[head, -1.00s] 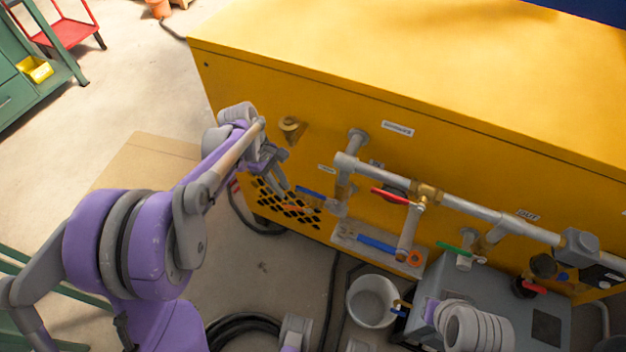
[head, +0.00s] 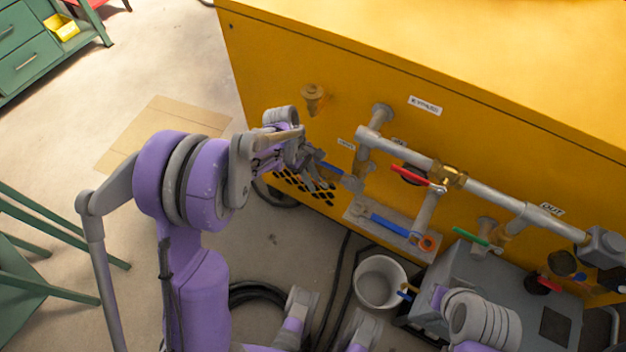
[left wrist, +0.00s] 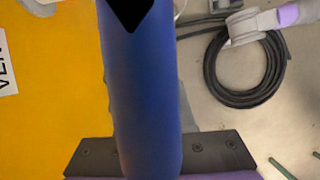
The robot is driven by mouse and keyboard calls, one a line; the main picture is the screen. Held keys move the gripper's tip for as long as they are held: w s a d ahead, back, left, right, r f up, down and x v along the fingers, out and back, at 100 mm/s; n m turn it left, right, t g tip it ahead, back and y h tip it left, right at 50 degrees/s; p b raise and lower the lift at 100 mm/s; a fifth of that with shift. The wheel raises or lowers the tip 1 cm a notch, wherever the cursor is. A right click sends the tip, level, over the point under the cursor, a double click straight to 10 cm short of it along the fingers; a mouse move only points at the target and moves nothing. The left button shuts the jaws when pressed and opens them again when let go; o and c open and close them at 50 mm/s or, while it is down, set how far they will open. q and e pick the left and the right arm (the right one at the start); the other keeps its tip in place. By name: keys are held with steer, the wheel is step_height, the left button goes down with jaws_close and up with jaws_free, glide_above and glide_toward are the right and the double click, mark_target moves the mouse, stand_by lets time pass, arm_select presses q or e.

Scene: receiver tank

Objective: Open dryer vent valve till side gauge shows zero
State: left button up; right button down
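A blue lever handle (head: 333,168) on the yellow cabinet's side sits below a small label (head: 345,143). In the left wrist view a blue handle (left wrist: 140,90) fills the middle, very close, beside a label beginning "VEN" (left wrist: 5,75). My left gripper (head: 322,178) is at the end of this handle in the head view. Its fingers blur together with the handle, so I cannot tell whether they are closed on it. My right gripper does not show clearly. No gauge reading is legible.
A pipe (head: 480,195) carries a red lever (head: 410,179). Below are another blue lever (head: 388,224) and a green lever (head: 470,236). A white bucket (head: 380,282) and a grey box (head: 470,275) stand on the floor. Open floor lies left, with cardboard (head: 160,130).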

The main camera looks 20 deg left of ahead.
arm_select(q)
jaws_close()
stand_by(1.4)
